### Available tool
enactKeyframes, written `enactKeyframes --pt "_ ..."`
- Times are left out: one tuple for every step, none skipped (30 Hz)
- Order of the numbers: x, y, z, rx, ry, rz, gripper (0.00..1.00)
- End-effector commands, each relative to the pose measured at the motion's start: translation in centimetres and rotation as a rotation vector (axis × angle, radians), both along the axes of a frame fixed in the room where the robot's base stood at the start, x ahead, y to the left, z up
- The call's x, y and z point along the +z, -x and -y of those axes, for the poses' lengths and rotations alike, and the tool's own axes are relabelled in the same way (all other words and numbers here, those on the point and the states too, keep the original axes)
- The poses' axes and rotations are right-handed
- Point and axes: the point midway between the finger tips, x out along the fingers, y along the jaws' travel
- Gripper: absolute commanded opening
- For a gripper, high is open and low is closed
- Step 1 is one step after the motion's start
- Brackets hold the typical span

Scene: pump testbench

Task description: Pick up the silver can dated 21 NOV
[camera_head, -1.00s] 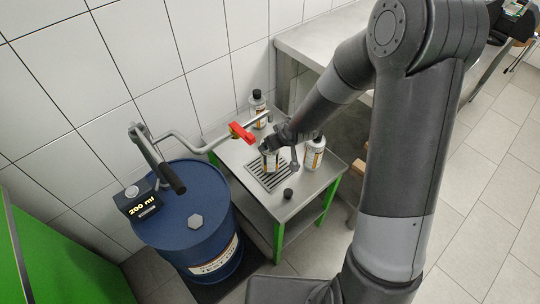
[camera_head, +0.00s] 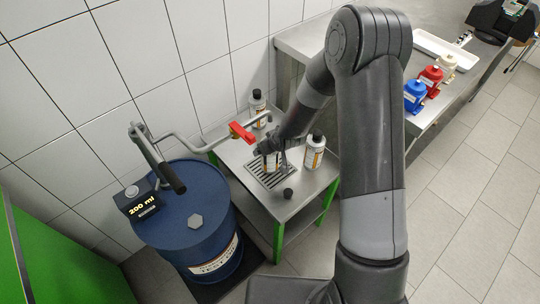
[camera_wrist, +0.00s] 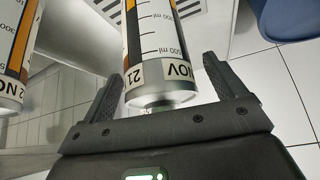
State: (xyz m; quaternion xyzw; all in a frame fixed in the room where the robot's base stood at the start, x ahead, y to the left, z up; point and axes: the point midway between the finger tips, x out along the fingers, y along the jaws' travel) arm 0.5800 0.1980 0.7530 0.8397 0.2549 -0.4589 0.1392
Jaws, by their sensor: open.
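The silver can with the 21 NOV label (camera_wrist: 155,50) stands between the two fingers in the wrist view, its silver end close to the palm. My gripper (camera_wrist: 162,72) is open, with one finger on each side of the can. I cannot tell whether either finger touches it. In the head view the same can (camera_head: 271,162) stands on the grated part of the small table, partly hidden by my gripper (camera_head: 268,149). A second can (camera_wrist: 14,50) shows at the left edge of the wrist view, its date cut off to "2 NOV".
A black cap (camera_head: 288,193) lies near the front. The blue drum (camera_head: 190,222) is left. A bench (camera_head: 300,42) adjoins behind.

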Motion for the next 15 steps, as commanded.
enactKeyframes --pt "-0.02 -0.01 0.0 0.0 0.0 0.0 0.89" --pt "0.0 -0.02 0.0 0.0 0.0 0.0 0.89" --pt "0.01 -0.01 0.0 0.0 0.0 0.0 0.89" --pt "0.01 -0.01 0.01 0.0 0.0 0.0 0.89" --pt "0.01 -0.01 0.01 0.0 0.0 0.0 0.89" --pt "0.01 -0.01 0.01 0.0 0.0 0.0 0.85" --pt "0.02 0.0 0.01 0.0 0.0 0.0 0.83" --pt "0.02 0.0 0.01 0.0 0.0 0.0 0.8" --pt "0.02 0.0 0.01 0.0 0.0 0.0 0.77" --pt "0.02 0.0 0.01 0.0 0.0 0.0 0.75" --pt "0.03 0.0 0.01 0.0 0.0 0.0 0.72" --pt "0.03 0.0 0.01 0.0 0.0 0.0 0.69" --pt "0.03 0.0 0.01 0.0 0.0 0.0 0.67" --pt "0.03 0.0 0.01 0.0 0.0 0.0 0.64" --pt "0.03 0.0 0.01 0.0 0.0 0.0 0.61"
